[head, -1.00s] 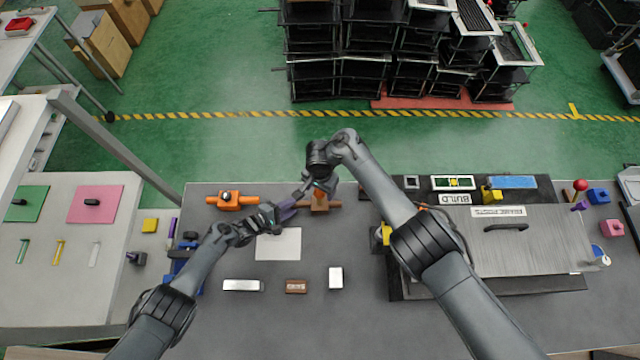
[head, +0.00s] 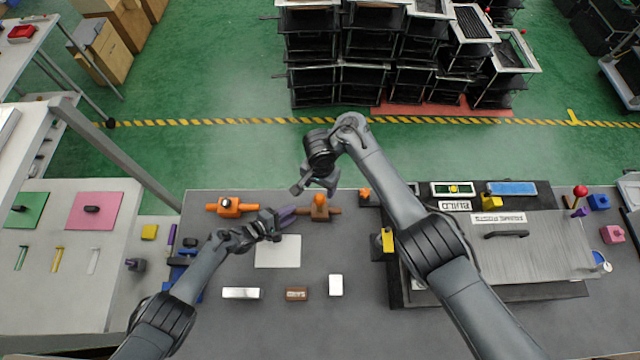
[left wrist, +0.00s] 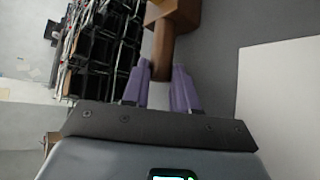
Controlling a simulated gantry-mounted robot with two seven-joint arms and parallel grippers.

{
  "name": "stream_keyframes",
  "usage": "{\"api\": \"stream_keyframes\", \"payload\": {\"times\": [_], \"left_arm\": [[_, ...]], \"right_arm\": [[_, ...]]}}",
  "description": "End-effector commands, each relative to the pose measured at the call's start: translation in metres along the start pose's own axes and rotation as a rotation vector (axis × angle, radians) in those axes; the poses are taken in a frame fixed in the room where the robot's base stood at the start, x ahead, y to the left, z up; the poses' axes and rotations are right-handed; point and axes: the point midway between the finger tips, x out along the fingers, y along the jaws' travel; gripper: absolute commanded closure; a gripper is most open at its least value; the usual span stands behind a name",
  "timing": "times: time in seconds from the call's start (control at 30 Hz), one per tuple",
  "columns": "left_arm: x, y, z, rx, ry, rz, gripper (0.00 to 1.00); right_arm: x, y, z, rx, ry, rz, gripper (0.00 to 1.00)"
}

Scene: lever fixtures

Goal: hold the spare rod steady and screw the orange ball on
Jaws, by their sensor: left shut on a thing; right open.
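A brown rod (head: 333,211) runs sideways through a brown block (head: 319,213) at the back middle of the table. My left gripper (head: 287,216) is shut on its left end; the left wrist view shows the purple fingers either side of the brown rod (left wrist: 162,58). A small orange knob (head: 319,199) sits on top of the block; I cannot tell if it is the ball or how far it is screwed on. Another small orange piece (head: 364,192) stands on a dark base to the right. My right gripper (head: 316,188) is open, above and behind the block.
An orange fixture (head: 228,206) stands to the left. A white sheet (head: 278,252) lies in front of the block. A yellow lever piece (head: 388,240) and a grey panel (head: 530,250) are at the right. Small blocks lie near the front.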

Motion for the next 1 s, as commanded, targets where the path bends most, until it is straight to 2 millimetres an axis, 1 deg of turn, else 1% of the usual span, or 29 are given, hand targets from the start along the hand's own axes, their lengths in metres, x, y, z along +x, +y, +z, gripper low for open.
{"api": "stream_keyframes", "payload": {"times": [0.2, 0.37, 0.57, 0.7, 0.77, 0.87, 1.0], "left_arm": [[0.000, 0.000, 0.000, 0.000, 0.000, 0.001, 1.00], [0.000, 0.000, 0.000, 0.000, 0.000, 0.001, 1.00], [0.000, 0.000, 0.000, 0.000, 0.000, 0.001, 1.00], [0.000, 0.000, 0.000, 0.000, 0.000, 0.001, 1.00], [0.000, 0.000, 0.000, 0.000, 0.000, 0.001, 1.00], [0.000, 0.000, 0.000, 0.000, 0.000, 0.001, 1.00], [0.000, 0.000, 0.000, 0.000, 0.000, 0.001, 1.00]], "right_arm": [[0.000, 0.000, 0.000, 0.000, 0.002, 0.000, 0.31], [0.003, -0.004, -0.005, -0.002, 0.041, -0.005, 0.31], [0.004, -0.014, -0.021, -0.010, 0.183, -0.014, 0.31], [-0.001, -0.021, -0.026, -0.014, 0.304, -0.013, 0.31], [-0.005, -0.022, -0.025, -0.015, 0.348, -0.011, 0.31], [-0.012, -0.022, -0.017, -0.011, 0.402, -0.006, 0.31], [-0.021, -0.018, 0.002, -0.007, 0.435, 0.002, 0.31]]}}
